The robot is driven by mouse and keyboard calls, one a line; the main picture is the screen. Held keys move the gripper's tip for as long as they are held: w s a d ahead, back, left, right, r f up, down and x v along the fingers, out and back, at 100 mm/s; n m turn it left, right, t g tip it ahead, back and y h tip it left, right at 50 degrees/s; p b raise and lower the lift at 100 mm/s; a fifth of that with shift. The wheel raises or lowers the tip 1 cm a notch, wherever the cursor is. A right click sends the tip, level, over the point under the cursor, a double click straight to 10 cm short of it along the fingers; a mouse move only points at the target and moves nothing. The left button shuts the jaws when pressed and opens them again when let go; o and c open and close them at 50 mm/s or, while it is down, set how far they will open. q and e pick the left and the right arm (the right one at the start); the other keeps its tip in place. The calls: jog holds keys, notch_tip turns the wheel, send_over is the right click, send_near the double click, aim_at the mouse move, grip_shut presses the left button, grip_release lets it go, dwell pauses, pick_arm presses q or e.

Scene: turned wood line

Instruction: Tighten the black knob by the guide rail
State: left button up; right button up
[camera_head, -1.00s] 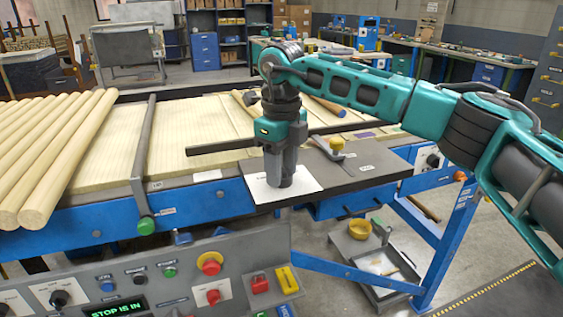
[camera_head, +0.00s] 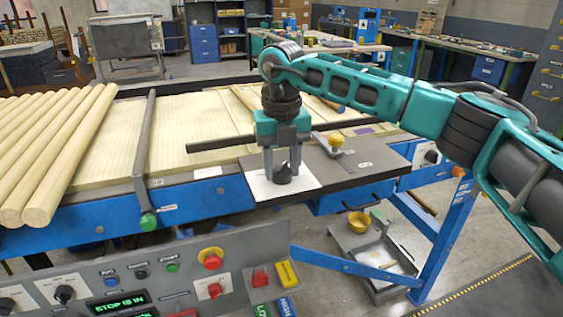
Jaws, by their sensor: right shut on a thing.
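The black knob (camera_head: 283,176) sits on a white card on the dark plate at the near edge of the bench. My right gripper (camera_head: 282,166) points straight down over it, with one finger on each side, shut on the knob. The fingers hide part of its sides. The long dark guide rail (camera_head: 222,144) runs across the boards just behind the gripper, which covers its middle. My left gripper is not in view.
A yellow knob (camera_head: 336,141) on a grey bracket stands right of the gripper on the dark plate (camera_head: 345,171). Round wooden rods (camera_head: 50,150) lie at the left. A control panel (camera_head: 150,280) with buttons is in front, below the bench.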

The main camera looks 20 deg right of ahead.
aim_at(282, 165)
dwell(0.5)
jog(key=o, duration=1.1)
jog(key=shift+c, duration=0.2)
notch_tip(282, 165, up, 13)
